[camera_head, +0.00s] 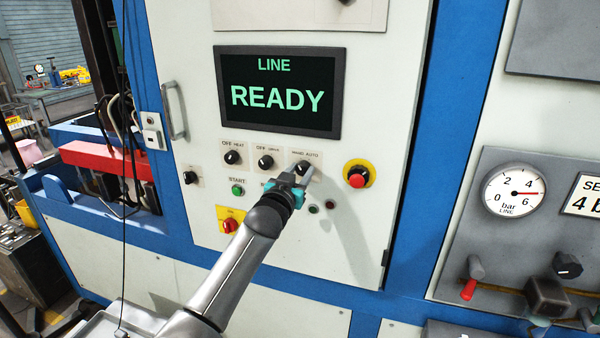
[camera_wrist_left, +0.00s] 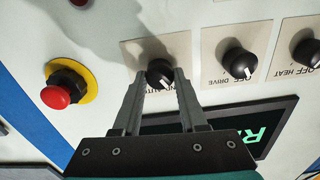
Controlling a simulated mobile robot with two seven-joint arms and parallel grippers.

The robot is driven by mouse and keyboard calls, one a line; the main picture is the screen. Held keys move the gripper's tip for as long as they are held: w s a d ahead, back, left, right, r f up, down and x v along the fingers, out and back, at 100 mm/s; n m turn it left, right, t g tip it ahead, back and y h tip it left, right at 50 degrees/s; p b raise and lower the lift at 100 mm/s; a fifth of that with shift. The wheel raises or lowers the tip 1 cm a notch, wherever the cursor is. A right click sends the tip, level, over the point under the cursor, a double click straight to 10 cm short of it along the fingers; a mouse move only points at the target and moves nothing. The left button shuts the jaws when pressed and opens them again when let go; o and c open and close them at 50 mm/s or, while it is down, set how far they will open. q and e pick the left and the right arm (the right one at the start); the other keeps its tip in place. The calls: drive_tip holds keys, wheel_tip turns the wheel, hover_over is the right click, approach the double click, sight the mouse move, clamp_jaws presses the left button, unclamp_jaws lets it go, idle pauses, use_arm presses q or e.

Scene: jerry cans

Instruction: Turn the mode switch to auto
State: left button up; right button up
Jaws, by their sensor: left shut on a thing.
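My left gripper (camera_head: 296,173) reaches the knob from below left in the head view. In the left wrist view its two fingers (camera_wrist_left: 160,80) are shut on the knob, one on each side. The fingers hide part of the plate's lettering. My right gripper is not in view.
Two similar knobs, HEAT (camera_head: 232,157) and DRIVE (camera_head: 265,162), sit left of the switch. A red emergency button (camera_head: 357,177) on yellow stands to its right. A green START button (camera_head: 237,190) is lower left. The screen (camera_head: 280,92) above reads LINE READY.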

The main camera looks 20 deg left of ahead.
use_arm(q)
drive_tip(key=shift+m, duration=0.4)
clamp_jaws()
drive_tip(key=m+p, duration=0.1)
drive_tip(key=m, duration=0.3)
drive_tip(key=shift+m, duration=0.3)
drive_tip(key=m, duration=0.6)
drive_tip(key=shift+p, duration=0.3)
drive_tip(key=shift+f+m, duration=0.1)
drive_tip(key=shift+m, duration=0.3)
drive_tip(key=o, duration=1.1)
unclamp_jaws()
drive_tip(key=shift+o, duration=0.2)
drive_tip(key=s, duration=1.5)
drive_tip(key=shift+a+b, duration=0.2)
drive_tip(key=shift+b, duration=0.1)
